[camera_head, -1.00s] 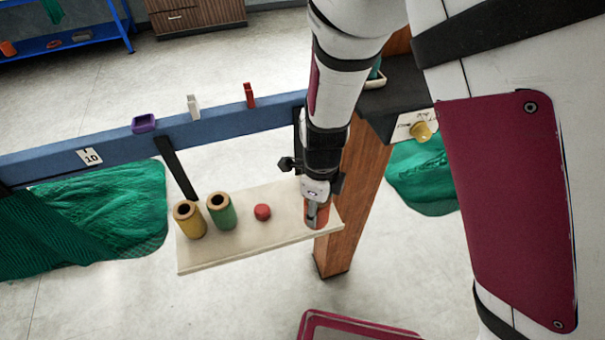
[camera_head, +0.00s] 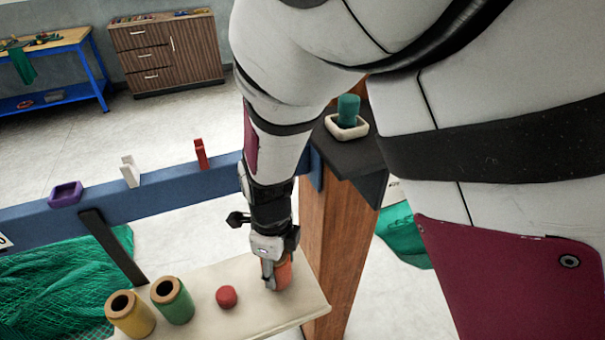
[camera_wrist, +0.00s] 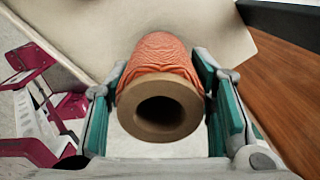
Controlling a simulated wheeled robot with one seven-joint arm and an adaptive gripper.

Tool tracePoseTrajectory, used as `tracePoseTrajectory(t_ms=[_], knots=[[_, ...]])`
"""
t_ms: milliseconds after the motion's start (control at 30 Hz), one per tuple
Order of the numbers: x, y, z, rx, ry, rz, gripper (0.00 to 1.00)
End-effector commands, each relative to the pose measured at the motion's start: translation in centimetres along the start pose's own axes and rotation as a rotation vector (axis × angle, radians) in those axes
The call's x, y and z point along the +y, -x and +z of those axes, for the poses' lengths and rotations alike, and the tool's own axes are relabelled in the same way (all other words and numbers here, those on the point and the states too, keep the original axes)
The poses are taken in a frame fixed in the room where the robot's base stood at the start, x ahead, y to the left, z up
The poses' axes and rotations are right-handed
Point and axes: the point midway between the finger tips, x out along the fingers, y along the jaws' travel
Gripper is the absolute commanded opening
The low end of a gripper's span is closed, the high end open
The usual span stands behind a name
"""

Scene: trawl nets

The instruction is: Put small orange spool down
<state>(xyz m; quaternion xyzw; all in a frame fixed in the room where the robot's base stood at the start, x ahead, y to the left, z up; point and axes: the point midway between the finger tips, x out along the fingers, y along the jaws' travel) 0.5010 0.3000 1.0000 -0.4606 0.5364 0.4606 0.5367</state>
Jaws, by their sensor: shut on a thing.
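The small orange spool (camera_head: 284,274) is at the right end of a pale wooden shelf board (camera_head: 226,278). My gripper (camera_head: 270,280) points down at it. In the wrist view the spool (camera_wrist: 160,62) has orange windings and a brown hollow end, and it sits between the two green-padded fingers of my gripper (camera_wrist: 160,105), which is shut on it. The spool's far end is over the board; whether it touches the board is hard to tell.
A yellow spool (camera_head: 130,315), a green spool (camera_head: 172,299) and a red round thing (camera_head: 227,297) stand on the board to the left. A wooden post (camera_head: 335,230) is close on the right. A blue beam (camera_head: 100,196) runs behind, with small clips on it.

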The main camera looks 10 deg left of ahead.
Motion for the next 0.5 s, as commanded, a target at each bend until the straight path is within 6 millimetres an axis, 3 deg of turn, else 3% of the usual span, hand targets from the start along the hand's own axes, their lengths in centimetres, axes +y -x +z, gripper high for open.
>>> tracePoseTrajectory(t_ms=[433,467,500], knots=[[0.10,-0.61,0.00,0.000,0.001,-0.001,0.17],[0.09,-0.62,0.02,-0.001,0.001,-0.001,0.53],[0.08,-0.61,0.02,-0.001,0.001,-0.001,0.62]])
